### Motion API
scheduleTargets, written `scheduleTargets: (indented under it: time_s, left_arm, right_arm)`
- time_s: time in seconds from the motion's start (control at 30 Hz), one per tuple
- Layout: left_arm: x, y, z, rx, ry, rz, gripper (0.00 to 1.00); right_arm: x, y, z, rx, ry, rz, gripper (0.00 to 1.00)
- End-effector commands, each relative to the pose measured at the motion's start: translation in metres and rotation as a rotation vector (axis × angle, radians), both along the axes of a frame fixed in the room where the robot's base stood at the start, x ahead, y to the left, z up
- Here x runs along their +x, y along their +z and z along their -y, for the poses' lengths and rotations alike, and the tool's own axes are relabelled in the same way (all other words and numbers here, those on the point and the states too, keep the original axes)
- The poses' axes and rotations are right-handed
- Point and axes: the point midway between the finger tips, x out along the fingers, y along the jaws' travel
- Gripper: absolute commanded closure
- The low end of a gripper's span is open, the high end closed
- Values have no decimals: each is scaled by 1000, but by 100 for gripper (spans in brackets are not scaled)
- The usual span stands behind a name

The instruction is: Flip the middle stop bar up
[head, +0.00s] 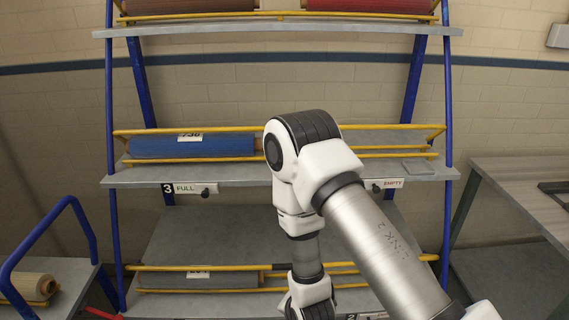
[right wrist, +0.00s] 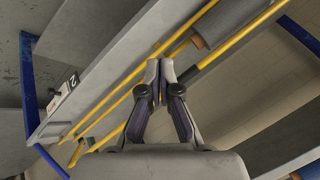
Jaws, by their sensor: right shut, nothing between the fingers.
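Yellow stop bars run along the shelves of a blue-framed rack. The middle shelf in the head view has a front yellow bar (head: 205,159) before a blue roll (head: 190,146); my right arm hides part of it. The lower shelf has a yellow bar (head: 160,267) and a grey roll (head: 205,279). My right gripper (right wrist: 160,70) is shut and empty among yellow bars (right wrist: 110,98), by a dark grey roll (right wrist: 225,20) and a "2" label. I cannot tell whether it touches a bar. My left gripper is out of view.
The middle shelf board (head: 235,174) carries "3", "FULL" and "EMPTY" labels on its edge. The top shelf (head: 270,29) holds reddish rolls. A grey table (head: 510,175) stands right; a blue-railed cart with a tan roll (head: 35,287) stands lower left.

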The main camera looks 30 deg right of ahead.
Motion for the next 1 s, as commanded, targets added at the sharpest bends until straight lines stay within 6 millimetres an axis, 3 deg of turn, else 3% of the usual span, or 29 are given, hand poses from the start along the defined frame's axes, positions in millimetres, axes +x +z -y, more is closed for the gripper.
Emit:
scheduleTargets:
  time_s: [0.03,0.1,0.2,0.3,0.4,0.5,0.63,1.0]
  left_arm:
    - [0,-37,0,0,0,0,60]
    - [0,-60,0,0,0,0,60]
    - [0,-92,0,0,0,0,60]
    - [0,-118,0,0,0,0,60]
    - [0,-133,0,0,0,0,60]
    - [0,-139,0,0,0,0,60]
    - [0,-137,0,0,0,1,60]
    - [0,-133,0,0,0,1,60]
  right_arm:
    - [40,1,11,106,-190,173,100]
    - [87,36,27,317,-462,431,100]
    - [134,97,53,704,-769,797,100]
    - [157,161,76,1130,-947,1104,100]
    - [161,211,93,1492,-1007,1301,100]
    - [158,241,103,1711,-1011,1393,100]
    - [157,253,106,1792,-1009,1418,100]
    - [165,255,110,1787,-1014,1415,100]
